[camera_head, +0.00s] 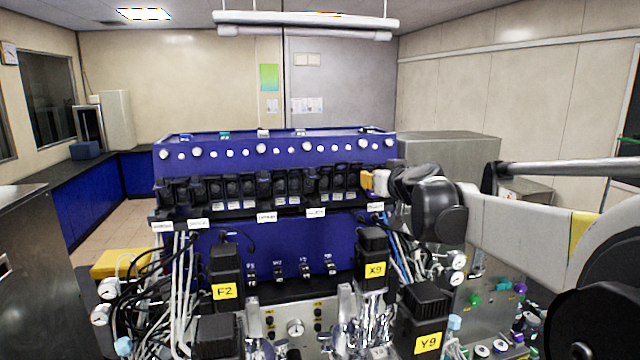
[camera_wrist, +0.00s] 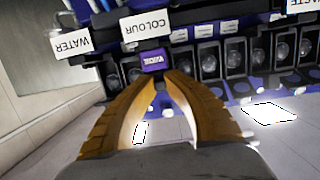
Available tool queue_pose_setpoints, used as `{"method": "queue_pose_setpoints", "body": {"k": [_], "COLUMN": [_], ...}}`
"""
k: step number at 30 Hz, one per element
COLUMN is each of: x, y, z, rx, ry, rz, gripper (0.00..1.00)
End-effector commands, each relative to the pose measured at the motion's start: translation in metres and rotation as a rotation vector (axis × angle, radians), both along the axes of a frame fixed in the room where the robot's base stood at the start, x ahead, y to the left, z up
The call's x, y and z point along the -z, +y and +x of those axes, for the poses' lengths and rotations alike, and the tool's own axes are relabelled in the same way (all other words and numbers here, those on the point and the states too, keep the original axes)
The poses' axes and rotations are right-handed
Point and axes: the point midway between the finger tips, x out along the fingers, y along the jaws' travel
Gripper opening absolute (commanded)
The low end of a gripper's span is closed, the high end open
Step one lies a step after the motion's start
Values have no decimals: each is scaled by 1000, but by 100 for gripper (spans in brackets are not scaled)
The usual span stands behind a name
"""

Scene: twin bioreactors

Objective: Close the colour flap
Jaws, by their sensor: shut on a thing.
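In the wrist view a white sign reading COLOUR (camera_wrist: 145,24) hangs just beyond my fingertips. Below it is a small purple labelled piece, the colour flap (camera_wrist: 154,60). My gripper (camera_wrist: 161,78) has its two tan fingers closed together at the lower edge of this piece; the exact contact is partly hidden by the tips. In the head view my gripper (camera_head: 371,183) is at the right end of the row of black flaps on the blue bioreactor panel (camera_head: 270,150). There the colour flap is hidden behind my gripper and wrist.
A WATER sign (camera_wrist: 72,42) stands beside the COLOUR sign in the wrist view, with several black units (camera_wrist: 235,55) on the other side. In the head view, black motors marked X9 (camera_head: 374,255) and Y9 (camera_head: 424,320), cables and gauges crowd the space below my arm.

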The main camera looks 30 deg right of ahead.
Motion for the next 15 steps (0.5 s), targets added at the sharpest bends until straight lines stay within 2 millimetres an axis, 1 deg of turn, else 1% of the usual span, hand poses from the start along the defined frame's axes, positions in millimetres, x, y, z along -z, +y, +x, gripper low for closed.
{"method": "queue_pose_setpoints", "body": {"k": [5,15], "x": [0,-2], "y": [-1,-1], "z": [1,1], "rx": [2,2], "ry": [-34,-41], "rz": [-6,-8], "gripper": [0,0]}}
